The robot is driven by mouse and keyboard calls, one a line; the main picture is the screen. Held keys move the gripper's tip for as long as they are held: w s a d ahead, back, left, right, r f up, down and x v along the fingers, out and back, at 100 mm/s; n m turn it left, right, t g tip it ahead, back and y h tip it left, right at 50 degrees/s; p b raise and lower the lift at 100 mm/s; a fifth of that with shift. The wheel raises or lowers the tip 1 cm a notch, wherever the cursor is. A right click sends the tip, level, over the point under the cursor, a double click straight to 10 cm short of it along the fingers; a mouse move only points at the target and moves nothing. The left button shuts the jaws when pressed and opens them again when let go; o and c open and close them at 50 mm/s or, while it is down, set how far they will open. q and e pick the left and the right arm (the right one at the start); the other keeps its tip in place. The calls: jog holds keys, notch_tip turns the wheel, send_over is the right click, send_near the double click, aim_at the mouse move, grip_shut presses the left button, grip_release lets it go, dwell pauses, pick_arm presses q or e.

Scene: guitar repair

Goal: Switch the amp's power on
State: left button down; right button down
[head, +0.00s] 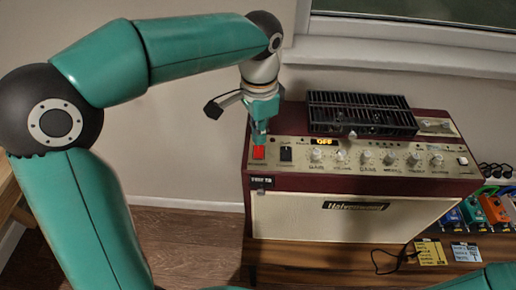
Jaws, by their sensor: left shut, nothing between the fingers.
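The amp (350,213) is a dark red box with a cream front cloth, standing on a wooden bench. Its control panel runs along the top front edge with several knobs. A red power switch (258,153) sits at the panel's left end. A small display (321,142) beside it reads OFF. My left gripper (260,142) is shut and empty, pointing down right above the red switch. I cannot tell whether its fingertips touch the switch. Of my right arm only a teal part shows at the bottom right corner; its gripper is out of view.
A black slatted grille (360,113) rises from the amp's top, behind the knobs. Coloured pedals (492,207) and small cards (430,251) lie on the bench (330,262) at the right. A window sill is behind.

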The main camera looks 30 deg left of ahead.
aim_at(259, 147)
pick_arm(q)
jog(key=shift+f+b, duration=0.85)
jog(key=shift+f, duration=0.35)
dwell(0.6)
jog(key=shift+r, duration=0.1)
notch_tip(259, 147, up, 7)
jog(key=p, duration=0.6)
jog(key=shift+p, duration=0.35)
dwell(0.3)
